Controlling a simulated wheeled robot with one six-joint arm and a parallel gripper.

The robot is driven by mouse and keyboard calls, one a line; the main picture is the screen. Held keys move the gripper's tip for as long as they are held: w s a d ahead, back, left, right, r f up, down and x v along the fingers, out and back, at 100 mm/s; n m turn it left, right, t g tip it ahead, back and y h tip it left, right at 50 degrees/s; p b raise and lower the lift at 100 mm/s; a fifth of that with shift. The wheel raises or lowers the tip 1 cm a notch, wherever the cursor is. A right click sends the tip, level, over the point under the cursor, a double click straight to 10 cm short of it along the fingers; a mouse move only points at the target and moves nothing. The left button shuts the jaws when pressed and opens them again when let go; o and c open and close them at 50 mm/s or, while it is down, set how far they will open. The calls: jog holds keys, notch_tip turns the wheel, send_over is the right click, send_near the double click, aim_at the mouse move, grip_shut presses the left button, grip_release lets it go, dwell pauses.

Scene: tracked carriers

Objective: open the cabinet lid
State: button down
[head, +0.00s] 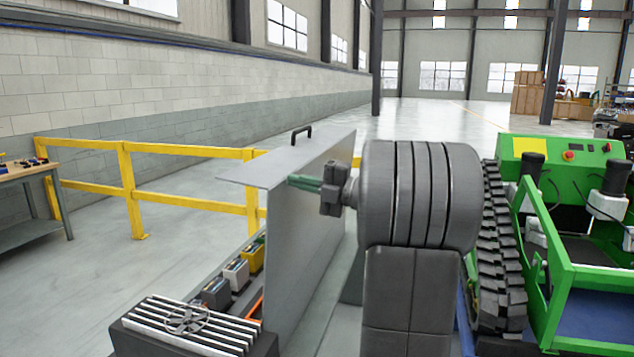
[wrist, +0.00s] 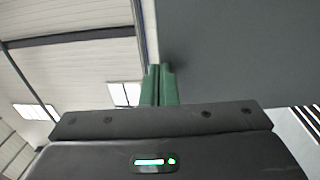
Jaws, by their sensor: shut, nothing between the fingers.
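The cabinet lid (head: 310,210) is a grey metal panel standing raised, near upright, with a bent flange along its top and a black handle (head: 301,133) on it. Below the lid, the open cabinet (head: 190,325) shows several battery-like boxes (head: 236,272).
A green tracked carrier (head: 570,250) stands close on the right, its black track (head: 500,250) beside my arm. A yellow railing (head: 130,190) runs behind the lid, and a workbench (head: 30,180) stands at far left. Open floor (head: 430,115) lies beyond.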

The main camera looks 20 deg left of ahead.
aim_at(273, 176)
jog(key=shift+a, duration=0.1)
jog(key=shift+h, duration=0.9)
jog(key=a, duration=0.2)
jog(key=a+p, duration=0.1)
jog(key=a, duration=0.1)
jog(key=a+r+p, duration=0.1)
jog(key=a, duration=0.1)
jog(key=shift+w, duration=0.1)
jog(key=shift+a+f, duration=0.1)
jog(key=shift+a, duration=0.3)
